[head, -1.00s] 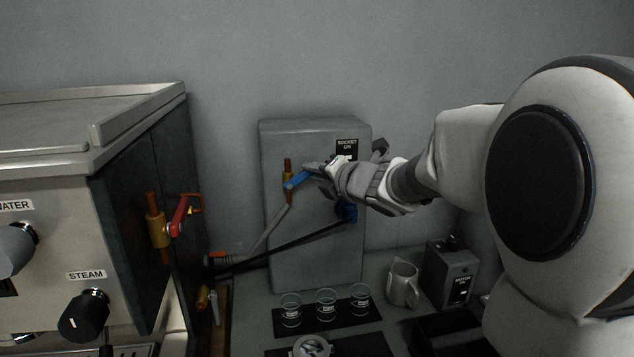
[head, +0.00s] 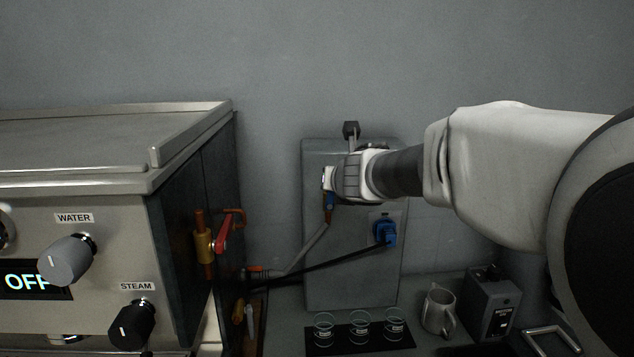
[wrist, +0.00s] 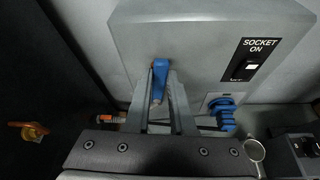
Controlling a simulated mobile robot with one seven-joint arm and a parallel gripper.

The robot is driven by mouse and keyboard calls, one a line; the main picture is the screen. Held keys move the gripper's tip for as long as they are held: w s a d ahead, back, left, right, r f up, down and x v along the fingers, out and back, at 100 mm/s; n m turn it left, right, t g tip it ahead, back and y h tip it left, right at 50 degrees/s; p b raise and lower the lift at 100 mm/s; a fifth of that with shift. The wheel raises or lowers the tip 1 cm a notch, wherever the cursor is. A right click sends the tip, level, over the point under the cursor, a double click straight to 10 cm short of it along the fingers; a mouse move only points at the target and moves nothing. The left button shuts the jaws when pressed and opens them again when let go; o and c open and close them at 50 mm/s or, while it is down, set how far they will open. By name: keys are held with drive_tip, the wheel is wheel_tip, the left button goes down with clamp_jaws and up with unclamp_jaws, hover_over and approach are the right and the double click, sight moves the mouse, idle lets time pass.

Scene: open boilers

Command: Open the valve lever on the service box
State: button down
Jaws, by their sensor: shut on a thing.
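The grey service box (head: 350,260) stands against the wall, and its face shows in the wrist view (wrist: 200,40). Its blue valve lever (wrist: 159,78) sits between the two fingers of my gripper (wrist: 158,98), which is shut on it. The lever appears roughly upright, in line with the pipe. In the head view my gripper (head: 328,180) covers most of the valve. Only a bit of blue lever (head: 330,201) and orange-brown valve body show below it.
A blue plug (head: 385,232) with a black cable is on the box, below a "SOCKET ON" switch (wrist: 245,66). The coffee machine (head: 100,215), with a red-handled valve (head: 225,232), stands at left. Glasses (head: 360,328), a jug (head: 438,310) and a grinder box (head: 492,300) stand below.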

drive_tip(key=shift+a+n+h, duration=0.3)
idle(0.5)
drive_tip(key=c, duration=0.8)
unclamp_jaws()
drive_tip(key=shift+o, duration=0.2)
drive_tip(key=p+v, duration=0.8)
drive_tip(key=v, duration=0.9)
drive_tip(key=shift+s, duration=0.15)
